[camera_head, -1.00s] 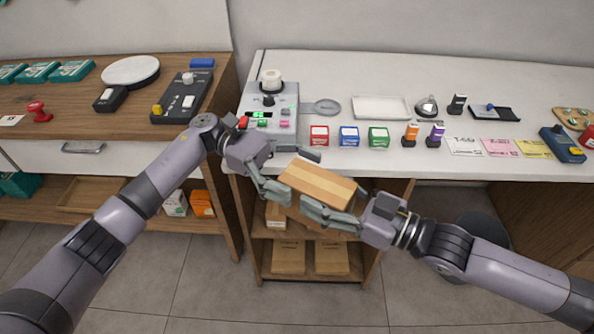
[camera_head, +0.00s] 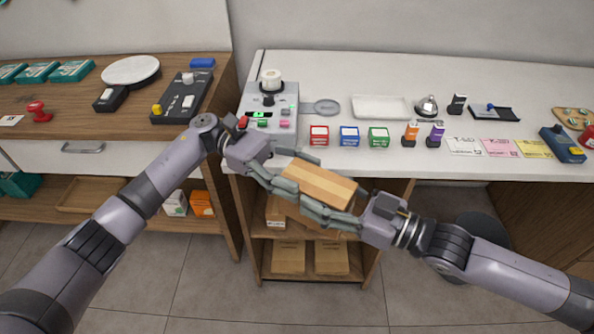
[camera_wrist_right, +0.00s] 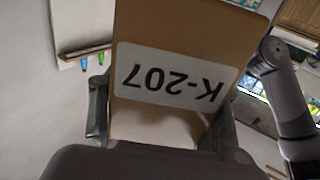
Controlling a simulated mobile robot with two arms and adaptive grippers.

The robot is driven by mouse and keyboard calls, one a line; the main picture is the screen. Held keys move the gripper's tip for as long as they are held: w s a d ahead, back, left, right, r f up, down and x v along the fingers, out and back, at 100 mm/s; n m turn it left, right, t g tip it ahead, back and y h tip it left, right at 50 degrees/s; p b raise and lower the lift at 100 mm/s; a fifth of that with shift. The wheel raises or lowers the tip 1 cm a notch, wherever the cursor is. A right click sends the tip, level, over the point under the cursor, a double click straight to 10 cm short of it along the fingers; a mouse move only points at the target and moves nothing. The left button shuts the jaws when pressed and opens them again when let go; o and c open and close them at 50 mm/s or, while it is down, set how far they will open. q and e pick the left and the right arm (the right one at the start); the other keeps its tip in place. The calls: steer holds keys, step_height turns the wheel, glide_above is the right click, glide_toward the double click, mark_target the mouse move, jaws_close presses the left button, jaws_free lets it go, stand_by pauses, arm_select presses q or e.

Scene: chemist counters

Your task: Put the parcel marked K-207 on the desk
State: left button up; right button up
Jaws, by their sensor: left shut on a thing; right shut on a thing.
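The parcel marked K-207 (camera_head: 318,183) is a brown box with a lighter tape strip, held in the air in front of the white desk (camera_head: 330,82). Its white K-207 label (camera_wrist_right: 172,76) shows upside down in the right wrist view. My left gripper (camera_head: 300,176) is shut on the parcel from the left and far side. My right gripper (camera_head: 322,206) is shut on it from the near right; its fingers also flank the box in the right wrist view (camera_wrist_right: 160,120). The parcel hides part of the shelf behind it.
Red, blue and green boxes (camera_head: 349,136), small bottles, paper slips and a bell (camera_head: 427,106) line the desk. A control panel (camera_head: 268,115) stands at its left end. Other parcels (camera_head: 288,257) lie on the shelves below. A clear desk area lies behind the tray (camera_head: 381,100).

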steer(key=o, duration=1.5)
steer(key=shift+d, duration=0.15)
